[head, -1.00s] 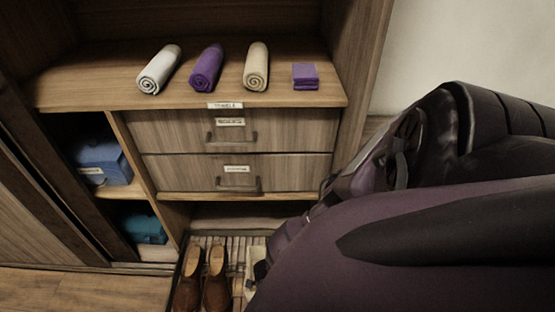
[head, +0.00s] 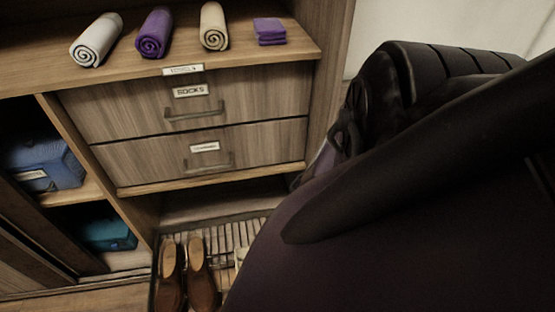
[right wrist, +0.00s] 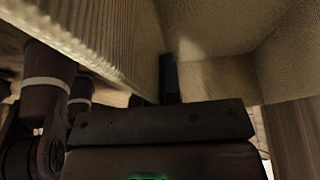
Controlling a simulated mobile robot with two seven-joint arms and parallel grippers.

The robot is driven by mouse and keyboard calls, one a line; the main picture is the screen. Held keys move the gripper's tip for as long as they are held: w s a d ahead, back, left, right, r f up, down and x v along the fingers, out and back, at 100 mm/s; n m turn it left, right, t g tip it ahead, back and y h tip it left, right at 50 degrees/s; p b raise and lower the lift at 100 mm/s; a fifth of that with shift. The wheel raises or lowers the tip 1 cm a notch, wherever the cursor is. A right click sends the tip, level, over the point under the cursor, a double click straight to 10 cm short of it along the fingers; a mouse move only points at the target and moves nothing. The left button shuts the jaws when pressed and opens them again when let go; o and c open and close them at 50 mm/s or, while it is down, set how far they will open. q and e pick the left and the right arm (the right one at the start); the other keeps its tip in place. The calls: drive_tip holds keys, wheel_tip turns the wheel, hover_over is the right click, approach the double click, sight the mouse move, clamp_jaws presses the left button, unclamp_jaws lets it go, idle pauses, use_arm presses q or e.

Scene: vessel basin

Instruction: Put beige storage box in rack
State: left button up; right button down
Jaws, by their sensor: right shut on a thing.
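The beige storage box (right wrist: 225,85) fills much of the right wrist view as woven beige walls. My right gripper (right wrist: 170,78) is shut on one of its walls, with a dark finger showing against the weave. In the head view my right arm hides the gripper and nearly all of the box; a small pale patch (head: 241,255) beside the arm may be part of it. The slatted rack (head: 222,238) is low in the wardrobe, and its right side is hidden by my arm. My left gripper is not in view.
A pair of brown shoes (head: 185,275) stands on the rack's left part. Above are a drawer labelled socks (head: 140,102), a second drawer (head: 255,140), and a shelf with rolled towels (head: 155,32). Blue (head: 45,160) and teal (head: 108,234) boxes sit in the left cubbies.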

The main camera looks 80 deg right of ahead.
drive_tip(key=shift+w, duration=0.15)
drive_tip(key=c, duration=1.3)
unclamp_jaws()
drive_tip(key=shift+f, duration=0.1)
drive_tip(key=shift+r, duration=0.25)
drive_tip(key=p+v, duration=0.6)
drive_tip(key=v, duration=0.5)
drive_tip(key=shift+w+a+r, duration=0.1)
drive_tip(key=shift+w+r, duration=0.05)
drive_tip(key=shift+r, duration=0.2)
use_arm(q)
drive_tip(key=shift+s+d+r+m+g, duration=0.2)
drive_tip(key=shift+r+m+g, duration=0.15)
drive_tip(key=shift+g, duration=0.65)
